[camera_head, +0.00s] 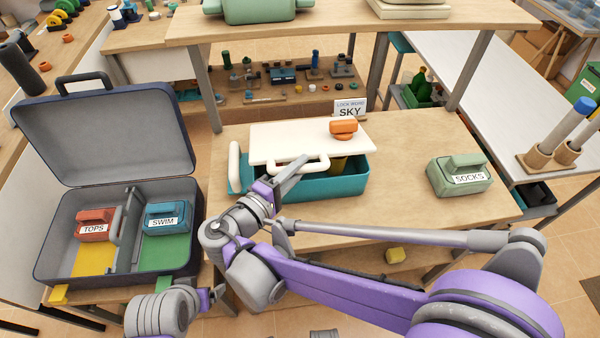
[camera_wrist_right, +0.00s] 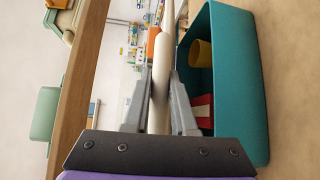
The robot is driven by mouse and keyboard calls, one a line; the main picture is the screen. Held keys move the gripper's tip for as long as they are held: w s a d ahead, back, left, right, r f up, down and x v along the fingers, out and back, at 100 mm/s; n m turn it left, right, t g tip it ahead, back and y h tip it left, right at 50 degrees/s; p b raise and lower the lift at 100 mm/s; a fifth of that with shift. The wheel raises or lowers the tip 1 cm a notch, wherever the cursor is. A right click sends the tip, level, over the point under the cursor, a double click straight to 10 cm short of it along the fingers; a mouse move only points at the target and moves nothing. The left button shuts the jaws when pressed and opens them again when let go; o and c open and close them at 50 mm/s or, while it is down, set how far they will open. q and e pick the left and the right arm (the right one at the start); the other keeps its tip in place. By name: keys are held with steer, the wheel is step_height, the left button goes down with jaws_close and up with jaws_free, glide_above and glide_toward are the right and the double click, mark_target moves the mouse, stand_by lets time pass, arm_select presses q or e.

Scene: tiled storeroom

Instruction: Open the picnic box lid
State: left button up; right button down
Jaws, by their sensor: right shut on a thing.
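The picnic box (camera_head: 307,189) is a teal box on the wooden table in the head view; its open side shows in the wrist view (camera_wrist_right: 245,70). Its white lid (camera_head: 290,138) is raised at the front, leaving a gap into the box. My right gripper (camera_head: 300,165) is shut on the white lid handle (camera_head: 318,167), whose bar runs between the fingers (camera_wrist_right: 160,75) in the wrist view. Inside the box are a yellow thing (camera_wrist_right: 201,53) and a red-and-white thing (camera_wrist_right: 201,112). My left gripper (camera_head: 215,296) is at the lower left, away from the box, its jaws unclear.
An orange object (camera_head: 343,127) overlaps the lid's right part; its support is unclear. A green SOCKS block (camera_head: 459,177) stands to the right. An open suitcase (camera_head: 110,130) with TOPS and SWIM blocks is at the left. A SKY card (camera_head: 349,109) stands behind.

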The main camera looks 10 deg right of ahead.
arm_select(q)
step_height(320, 180, up, 6)
steer(key=p, duration=0.5)
steer(key=shift+w+r, duration=0.2)
steer(key=shift+w, duration=0.1)
arm_select(e)
steer(key=w+r+n+g, duration=0.1)
steer(key=w+r, duration=0.2)
steer(key=r, duration=0.3)
steer(key=shift+w+r+y, duration=0.15)
steer(key=shift+w+y, duration=0.1)
steer(key=shift+y, duration=0.15)
steer(key=c, duration=0.7)
jaws_free()
steer(key=shift+c, duration=0.2)
